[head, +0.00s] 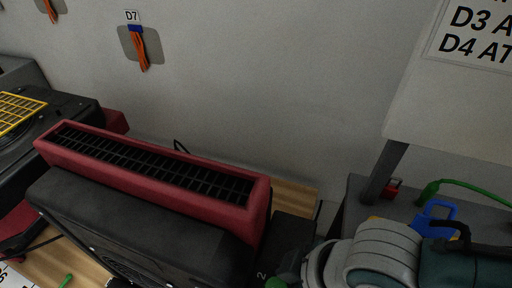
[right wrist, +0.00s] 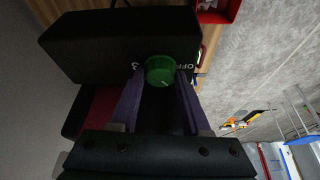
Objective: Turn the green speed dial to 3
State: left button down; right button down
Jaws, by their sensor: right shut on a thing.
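The green speed dial (right wrist: 160,68) sits on a black box (right wrist: 95,42) in the right wrist view. A pale mark on the dial points toward the lower right. White "OFF" lettering is to its right and a "3" to its left. My right gripper (right wrist: 160,78) has its two purple fingers on either side of the dial and is shut on it. In the head view, a sliver of green (head: 277,283) shows at the bottom edge beside my right arm, near a "2" on the black box; my arm hides most of it. My left gripper is not in view.
A red-framed black grille (head: 150,168) tops a large black machine left of the dial. A grey surface with a blue padlock-like piece (head: 436,218) and a green cable (head: 465,186) lies at the right. A wall with an orange cable (head: 141,52) stands behind.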

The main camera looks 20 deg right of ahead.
jog(key=m+p, duration=0.1)
jog(key=m, duration=0.2)
jog(key=shift+s+a+r+t+h+p, duration=0.15)
jog(key=shift+a+r+t+h+p, duration=0.05)
jog(key=shift+t+h+p, duration=0.2)
jog(key=m+h, duration=0.1)
jog(key=m, duration=0.1)
jog(key=shift+f+m+p, duration=0.15)
jog(key=shift+m+p, duration=0.25)
jog(key=shift+a+m+t+h, duration=0.1)
jog(key=shift+m+t+h, duration=0.35)
jog(key=shift+m, duration=0.75)
jog(key=shift+m+h+b, duration=0.45)
jog(key=shift+m+h, duration=0.2)
jog(key=shift+m, duration=0.85)
jog(key=shift+c, duration=1.8)
grip_release()
